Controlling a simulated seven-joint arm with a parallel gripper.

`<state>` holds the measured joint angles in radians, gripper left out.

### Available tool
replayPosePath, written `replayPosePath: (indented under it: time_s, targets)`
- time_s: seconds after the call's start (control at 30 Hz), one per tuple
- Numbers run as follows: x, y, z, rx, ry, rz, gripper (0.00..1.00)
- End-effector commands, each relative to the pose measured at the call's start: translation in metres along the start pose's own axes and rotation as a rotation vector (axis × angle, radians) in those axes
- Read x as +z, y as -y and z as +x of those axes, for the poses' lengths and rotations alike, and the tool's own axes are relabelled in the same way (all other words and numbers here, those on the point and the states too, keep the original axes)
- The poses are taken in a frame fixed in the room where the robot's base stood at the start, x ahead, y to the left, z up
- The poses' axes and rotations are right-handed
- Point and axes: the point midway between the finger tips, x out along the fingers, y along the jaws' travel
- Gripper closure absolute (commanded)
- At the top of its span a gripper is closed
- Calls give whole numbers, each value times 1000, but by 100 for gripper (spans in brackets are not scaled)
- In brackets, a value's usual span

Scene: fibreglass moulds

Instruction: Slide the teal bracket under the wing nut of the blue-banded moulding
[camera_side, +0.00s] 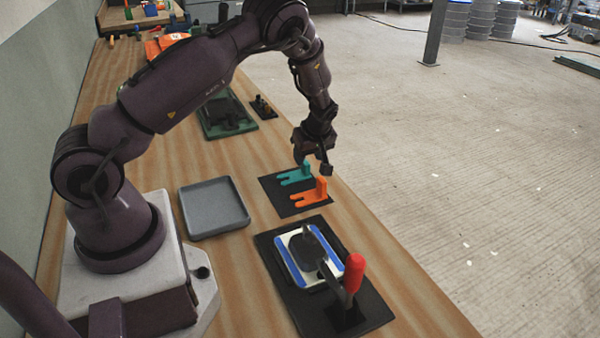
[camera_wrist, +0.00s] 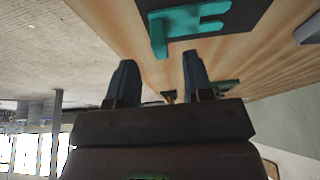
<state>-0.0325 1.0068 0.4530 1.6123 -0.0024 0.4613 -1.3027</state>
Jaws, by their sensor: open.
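The teal bracket (camera_side: 293,177) lies on a black mat (camera_side: 284,206), its forked end to the left and its raised tab to the right. In the wrist view the teal bracket (camera_wrist: 185,22) is at the top, beyond my fingertips. My gripper (camera_side: 314,163) is open and empty, above and close to the raised tab. Its two fingers (camera_wrist: 158,70) are apart in the wrist view with nothing between them. The blue-banded moulding (camera_side: 283,262) sits on a black base (camera_side: 368,297) at the front, with a dark piece over its middle. I cannot clearly make out the wing nut.
An orange bracket (camera_side: 309,195) lies beside the teal one on the mat, nearer the moulding. A red handle (camera_side: 354,272) stands up at the moulding's right. An empty grey tray (camera_side: 214,207) is left of the mat. A green moulding (camera_side: 226,118) is farther back.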

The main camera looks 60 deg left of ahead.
Motion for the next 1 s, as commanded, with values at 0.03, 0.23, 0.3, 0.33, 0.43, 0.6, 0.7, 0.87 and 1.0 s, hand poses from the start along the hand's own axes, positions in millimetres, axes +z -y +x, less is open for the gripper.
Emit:
replayPosePath:
  time_s: [0.03,0.23,0.3,0.33,0.43,0.6,0.7,0.87,1.0]
  targets:
    - [-1,1,10,-4,1,-1,53]
    - [-2,1,36,-3,1,1,53]
    - [-2,0,40,-2,0,0,53]
    - [-2,0,41,-2,0,0,53]
    - [-2,0,41,-1,0,0,53]
    - [-2,0,41,-1,0,0,69]
    - [-2,0,41,-1,0,0,92]
    - [-2,0,40,-1,0,0,100]
    - [-2,0,40,-1,0,0,100]
